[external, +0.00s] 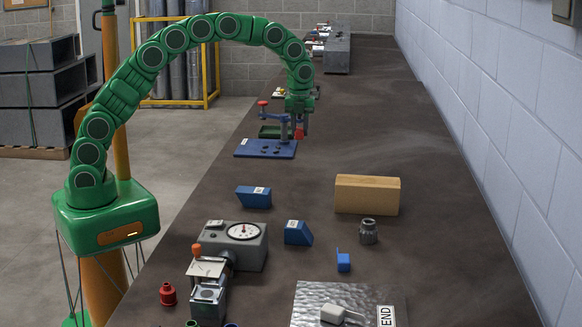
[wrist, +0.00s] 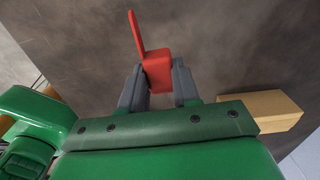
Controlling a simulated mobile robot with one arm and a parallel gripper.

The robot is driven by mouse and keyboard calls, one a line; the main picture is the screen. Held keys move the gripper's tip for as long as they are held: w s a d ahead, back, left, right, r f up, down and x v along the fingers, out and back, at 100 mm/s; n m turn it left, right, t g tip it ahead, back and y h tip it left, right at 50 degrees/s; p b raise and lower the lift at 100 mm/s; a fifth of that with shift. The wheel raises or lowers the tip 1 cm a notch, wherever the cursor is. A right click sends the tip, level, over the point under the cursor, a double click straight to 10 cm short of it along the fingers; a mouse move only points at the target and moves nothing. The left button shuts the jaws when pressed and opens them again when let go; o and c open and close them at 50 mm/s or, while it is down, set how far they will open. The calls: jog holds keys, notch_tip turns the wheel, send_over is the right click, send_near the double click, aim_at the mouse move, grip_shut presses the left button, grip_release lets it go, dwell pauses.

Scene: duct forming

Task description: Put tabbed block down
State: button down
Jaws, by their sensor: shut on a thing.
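My gripper (external: 299,122) is shut on a red block with a thin upright tab (wrist: 156,68). In the wrist view the block sits between the two grey fingers (wrist: 158,85), and its tab points away from the gripper. In the external view the red block (external: 299,134) shows small below the gripper, above or beside the right end of a blue fixture plate (external: 265,149). I cannot tell whether it touches anything below. A small blue block with a tab (external: 343,262) stands on the table nearer the camera.
A wooden block (external: 367,194), blue angled blocks (external: 254,197) (external: 298,233), a grey knurled part (external: 368,231) and a grey dial device (external: 238,246) stand on the dark table. A metal sheet (external: 310,300) lies at the front. The table right of the fixture is clear.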

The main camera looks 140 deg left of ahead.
jog(key=shift+s+a, duration=0.3)
jog(key=shift+s, duration=0.55)
jog(key=shift+a+f, duration=0.15)
jog(key=shift+a, duration=0.1)
jog(key=shift+w+a+f, duration=1.4)
jog(key=shift+a+f, duration=0.5)
jog(key=shift+a, duration=2.15)
send_over(334, 167)
jog(key=shift+w+d+f, duration=0.1)
jog(key=shift+d+f, duration=0.05)
jog(key=shift+f, duration=1.2)
jog(key=shift+d+f, duration=0.15)
jog(key=shift+f, duration=1.15)
jog(key=shift+a+f, duration=0.2)
jog(key=shift+f, duration=0.05)
jog(key=shift+f, duration=1.55)
jog(key=shift+f, duration=0.15)
jog(key=c, duration=0.8)
grip_release()
